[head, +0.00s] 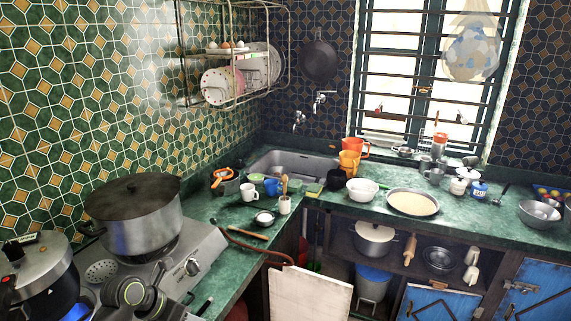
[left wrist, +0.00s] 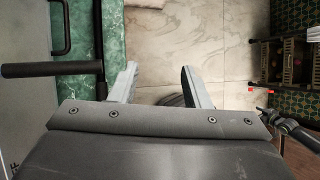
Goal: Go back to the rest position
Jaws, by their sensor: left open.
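My left gripper (left wrist: 158,72) shows in the left wrist view with its two grey fingers spread apart. Nothing is between the fingers. It points down over the pale tiled floor (left wrist: 165,45), next to the edge of the green counter (left wrist: 115,45). In the head view I cannot make out its fingers. A dark part with a green ring, probably of my own arm, shows at the lower left there, in front of the gas hotplate (head: 205,245). My right gripper does not show in either view.
A large lidded pot (head: 140,230) stands on the hotplate, and a pressure cooker (head: 40,262) is at the left edge. Crates (left wrist: 282,60) stand on the floor at right in the wrist view.

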